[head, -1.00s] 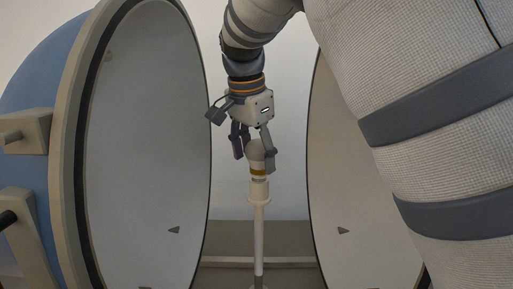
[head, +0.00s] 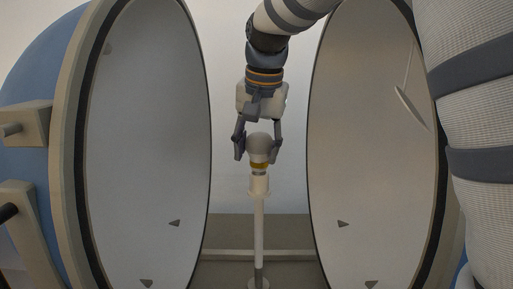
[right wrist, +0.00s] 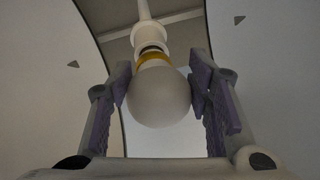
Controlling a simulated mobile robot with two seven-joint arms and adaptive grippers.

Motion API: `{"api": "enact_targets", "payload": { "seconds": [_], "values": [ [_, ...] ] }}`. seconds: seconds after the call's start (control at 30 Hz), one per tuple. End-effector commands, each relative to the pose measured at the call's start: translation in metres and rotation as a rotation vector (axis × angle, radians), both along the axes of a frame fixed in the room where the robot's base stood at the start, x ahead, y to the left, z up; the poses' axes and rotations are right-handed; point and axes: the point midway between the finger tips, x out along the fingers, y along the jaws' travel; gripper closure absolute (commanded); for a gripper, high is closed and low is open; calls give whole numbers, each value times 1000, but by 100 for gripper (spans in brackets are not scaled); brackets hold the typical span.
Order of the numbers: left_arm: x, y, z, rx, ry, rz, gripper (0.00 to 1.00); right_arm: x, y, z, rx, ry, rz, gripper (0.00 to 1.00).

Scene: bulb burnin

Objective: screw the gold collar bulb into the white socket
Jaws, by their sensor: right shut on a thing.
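The bulb (head: 258,145) is white with a gold collar (head: 259,165) and stands upright, glass up, at the top of the white socket (head: 259,186). A short metal part of its base shows between collar and socket; how deep it sits I cannot tell. My right gripper (head: 258,152) comes from above and is shut on the bulb's glass, one finger on each side. In the right wrist view the glass (right wrist: 158,97) lies between the purple finger pads, with the gold collar (right wrist: 153,59) and socket (right wrist: 148,35) beyond. My left gripper is not in view.
The socket tops a slim white post (head: 259,232). Two large hollow half-spheres stand open on either side, the left one (head: 150,140) and the right one (head: 365,150), leaving a narrow gap around post and gripper. The left one has protruding latches (head: 28,128) outside.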

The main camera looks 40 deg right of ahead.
Motion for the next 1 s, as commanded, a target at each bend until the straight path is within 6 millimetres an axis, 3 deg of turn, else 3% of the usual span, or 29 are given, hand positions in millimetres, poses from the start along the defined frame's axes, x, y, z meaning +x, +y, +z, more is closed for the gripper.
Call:
{"api": "enact_targets", "payload": {
  "seconds": [0.07,0.23,0.63,0.8,1.0],
  "values": [
    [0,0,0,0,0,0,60,2,-1,0,-8,1,-108,82],
    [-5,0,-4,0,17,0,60,11,-5,-4,-18,4,-622,82],
    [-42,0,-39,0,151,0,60,28,-14,-9,-19,4,-1771,82],
    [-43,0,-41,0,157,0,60,28,-14,-4,-10,0,-1990,82],
    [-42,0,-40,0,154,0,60,27,-13,-2,-6,-1,-1999,82]
  ]
}}
